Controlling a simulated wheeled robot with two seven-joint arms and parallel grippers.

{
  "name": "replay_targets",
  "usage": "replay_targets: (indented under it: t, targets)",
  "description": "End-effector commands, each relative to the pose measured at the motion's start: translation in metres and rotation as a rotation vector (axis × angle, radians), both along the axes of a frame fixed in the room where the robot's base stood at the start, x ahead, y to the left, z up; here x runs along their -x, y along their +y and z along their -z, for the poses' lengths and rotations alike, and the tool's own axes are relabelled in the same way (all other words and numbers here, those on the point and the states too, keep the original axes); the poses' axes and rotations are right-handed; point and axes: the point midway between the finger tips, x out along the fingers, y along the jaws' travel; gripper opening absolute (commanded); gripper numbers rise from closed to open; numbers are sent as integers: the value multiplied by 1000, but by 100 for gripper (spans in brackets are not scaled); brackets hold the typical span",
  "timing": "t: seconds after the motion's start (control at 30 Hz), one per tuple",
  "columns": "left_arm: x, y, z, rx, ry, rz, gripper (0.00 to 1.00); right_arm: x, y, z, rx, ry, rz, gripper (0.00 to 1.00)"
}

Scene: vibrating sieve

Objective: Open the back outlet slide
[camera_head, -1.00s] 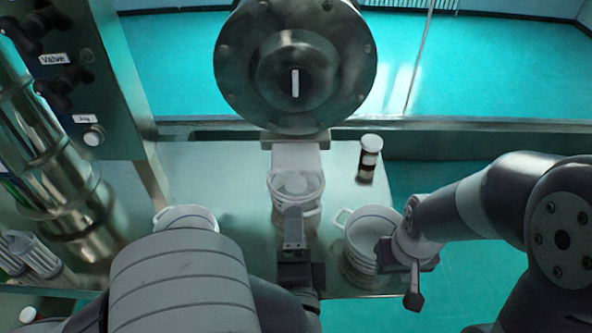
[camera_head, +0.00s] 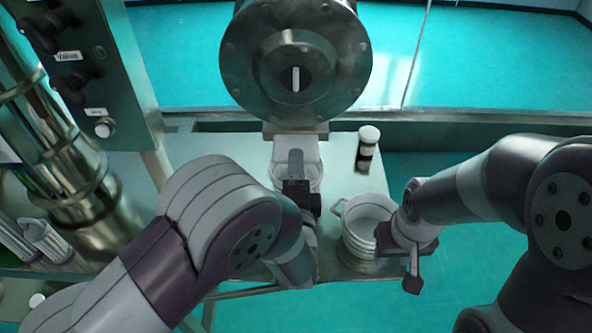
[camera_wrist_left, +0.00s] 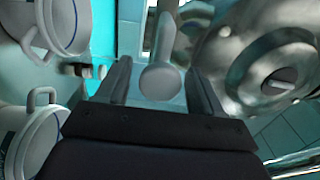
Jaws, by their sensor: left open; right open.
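The sieve drum (camera_head: 296,70) is a round metal body with a slot-like mark on its face, at the top of the head view. A pale outlet chute (camera_head: 296,142) hangs below it. A pale rod with a round knob (camera_wrist_left: 160,82), possibly the slide's handle, shows in the left wrist view. My left gripper (camera_head: 296,162) is in front of the chute; in the left wrist view its open fingers (camera_wrist_left: 160,72) lie on either side of the knob. I cannot tell whether they touch it. The slide plate is not clearly visible. My right gripper (camera_head: 413,268) is open, beside the right pot.
A white pot (camera_head: 368,222) stands right of my left arm; another under the chute is mostly hidden. A small dark jar with a white lid (camera_head: 367,148) stands behind. A control panel (camera_head: 85,60) and metal cylinder (camera_head: 85,190) stand left. Table right of the chute is partly clear.

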Motion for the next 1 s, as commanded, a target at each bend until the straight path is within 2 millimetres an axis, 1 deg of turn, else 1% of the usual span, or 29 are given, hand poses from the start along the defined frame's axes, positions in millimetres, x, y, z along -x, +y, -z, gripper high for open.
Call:
replay_targets:
  t: [0.03, 0.07, 0.1, 0.17, 0.2, 0.23, 0.27, 0.37, 0.53, 0.77, 0.8, 0.83, 1.0]
  targets:
    - [0, 0, 0, 0, 0, 0, 67, 0, 0, 0, 0, 0, 0, 43]
    - [0, 0, 0, 0, 0, 0, 60, 0, 0, 0, 0, 0, 0, 43]
    - [0, 0, 0, 0, 0, 0, 47, 0, 0, 0, 0, 0, 0, 43]
    - [0, 0, 0, 0, 0, 0, 28, 0, 0, 0, 0, 0, 0, 43]
    - [0, 0, 0, 0, 0, 0, 15, 0, 0, 0, 0, 0, 0, 43]
    - [0, 0, 0, 0, 1, 0, 5, 0, 0, 0, 0, 0, 0, 43]
    - [0, 0, 0, 0, 1, 0, 0, 0, 0, 0, 0, 0, 0, 43]
    - [2, 0, 0, -1, 1, 1, 0, 0, 0, -1, 0, 0, 0, 43]
    - [18, 0, -1, -2, 2, 2, 0, 0, 0, -8, 0, 0, 0, 43]
    - [19, 0, 0, -1, 1, 0, 0, 0, 0, -7, 0, 0, 0, 43]
    - [19, 0, 0, 0, 1, 0, 57, 0, 0, -7, 0, 0, 0, 43]
    - [19, 0, 0, 0, 1, 0, 67, 0, 0, -7, 0, 0, 0, 43]
    - [19, 0, 0, 0, 0, 0, 67, 0, 0, -7, 0, 0, 0, 43]
